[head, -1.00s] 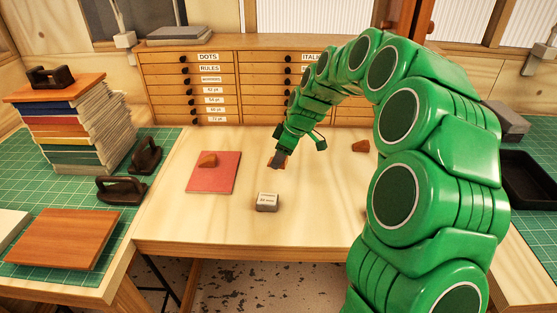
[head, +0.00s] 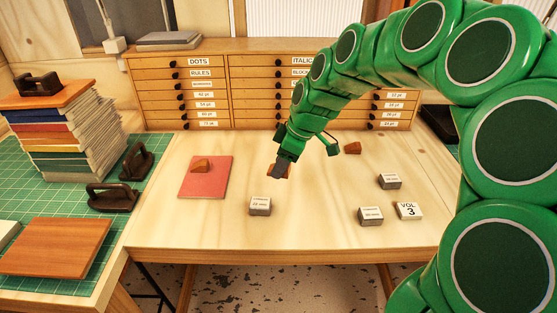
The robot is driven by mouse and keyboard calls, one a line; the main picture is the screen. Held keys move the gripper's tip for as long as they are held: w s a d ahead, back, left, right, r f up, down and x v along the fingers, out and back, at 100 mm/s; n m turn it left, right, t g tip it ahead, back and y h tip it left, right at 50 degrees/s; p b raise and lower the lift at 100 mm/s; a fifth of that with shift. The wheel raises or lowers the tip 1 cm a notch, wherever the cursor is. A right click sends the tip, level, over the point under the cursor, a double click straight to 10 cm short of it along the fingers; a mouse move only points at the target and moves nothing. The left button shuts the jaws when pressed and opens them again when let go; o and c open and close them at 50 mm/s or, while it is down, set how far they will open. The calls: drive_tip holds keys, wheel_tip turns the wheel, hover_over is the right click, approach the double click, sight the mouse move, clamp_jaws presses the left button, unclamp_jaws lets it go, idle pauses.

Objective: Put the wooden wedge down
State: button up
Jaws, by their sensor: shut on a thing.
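My gripper (head: 279,172) reaches down over the middle of the pale wooden table. It is shut on a small brown wooden wedge (head: 286,172), which is mostly hidden behind the dark fingers. I cannot tell whether this wedge touches the table top or hangs just above it. A second wooden wedge (head: 201,165) rests on a red board (head: 206,184) to the left. A third wooden wedge (head: 353,148) lies on the table to the right of my gripper.
Small grey labelled blocks (head: 260,205) (head: 371,216) (head: 389,181) and a white "VOL 3" block (head: 408,211) stand on the table. A drawer cabinet (head: 215,88) lines the back. A book stack (head: 72,130) is at left. Table between red board and gripper is clear.

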drive_tip(key=shift+s+r, duration=0.15)
drive_tip(key=shift+s, duration=0.25)
drive_tip(key=shift+a, duration=0.3)
drive_tip(key=s+a+r+n+g, duration=0.1)
drive_tip(key=s+a+n, duration=0.15)
drive_tip(key=a, duration=1.05)
approach(211, 180)
drive_tip(key=shift+s+a+f, duration=0.25)
drive_tip(key=shift+a+f, duration=0.05)
drive_tip(key=shift+a, duration=0.15)
drive_tip(key=shift+s+a+f, duration=0.2)
drive_tip(key=shift+a+f, duration=0.1)
drive_tip(key=shift+a, duration=0.1)
drive_tip(key=shift+w+a+f, duration=0.15)
drive_tip(key=shift+w+f, duration=0.1)
drive_tip(key=shift+f, duration=0.2)
drive_tip(key=shift+w+a+f, duration=0.1)
drive_tip(key=shift+w+f, duration=0.2)
drive_tip(key=shift+f, duration=1.4)
drive_tip(key=shift+f, duration=0.15)
